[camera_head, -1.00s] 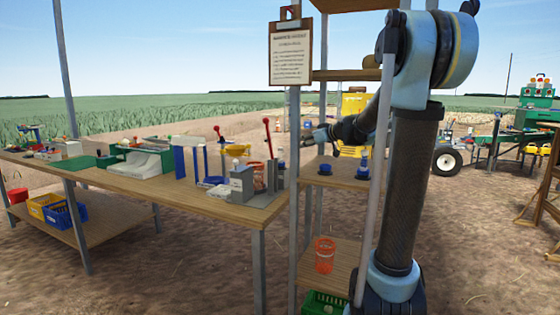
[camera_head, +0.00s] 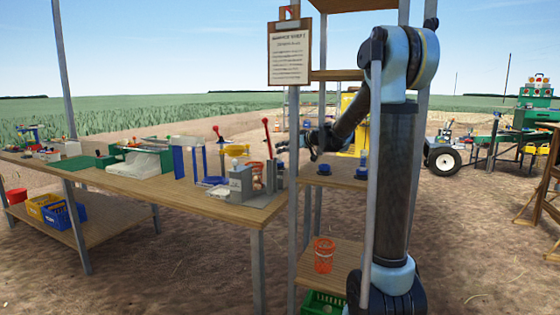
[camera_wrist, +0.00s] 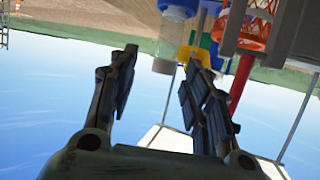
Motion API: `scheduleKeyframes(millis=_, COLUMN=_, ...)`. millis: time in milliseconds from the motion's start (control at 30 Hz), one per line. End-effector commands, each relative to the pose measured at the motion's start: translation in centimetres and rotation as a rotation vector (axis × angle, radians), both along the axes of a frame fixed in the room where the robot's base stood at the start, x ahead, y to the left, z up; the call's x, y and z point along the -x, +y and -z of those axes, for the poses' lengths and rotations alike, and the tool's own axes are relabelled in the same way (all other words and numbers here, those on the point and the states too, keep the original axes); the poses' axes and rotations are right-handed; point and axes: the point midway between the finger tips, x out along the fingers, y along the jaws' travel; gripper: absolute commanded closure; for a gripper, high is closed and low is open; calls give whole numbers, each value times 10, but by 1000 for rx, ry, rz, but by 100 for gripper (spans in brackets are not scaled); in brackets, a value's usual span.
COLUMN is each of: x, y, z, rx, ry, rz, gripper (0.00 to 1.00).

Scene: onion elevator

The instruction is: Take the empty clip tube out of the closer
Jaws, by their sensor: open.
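The closer, a grey block machine (camera_head: 243,184) with a red lever (camera_head: 267,135), stands at the right end of the long table. In the wrist view, upside down, the red lever (camera_wrist: 241,86) and a grey part (camera_wrist: 233,27) show at the right. A clear tube with a blue collar (camera_wrist: 178,10), seemingly the clip tube, shows at the top between my fingers' directions; its contents are hard to tell. My gripper (camera_wrist: 163,62) is open and empty. In the head view my gripper (camera_head: 303,148) is just right of the closer, apart from the tube as far as I can tell.
Red netting (camera_wrist: 263,18) is close beside the grey part. A metal post with a clipboard (camera_head: 289,55) stands near my arm. A shelf (camera_head: 345,180) behind it holds blue-based items (camera_head: 324,169). A blue frame (camera_head: 190,158) stands farther left on the table.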

Motion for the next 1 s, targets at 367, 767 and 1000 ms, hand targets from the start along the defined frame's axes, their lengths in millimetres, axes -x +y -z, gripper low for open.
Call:
scheduleKeyframes(millis=367, x=-20, y=29, z=13, rx=1, ry=0, rz=-1, gripper=55)
scheduleKeyframes(millis=767, x=-20, y=29, z=13, rx=1, ry=0, rz=-2, gripper=100)
scheduleKeyframes(millis=1000, x=-20, y=29, z=13, rx=1, ry=0, rz=-2, gripper=100)
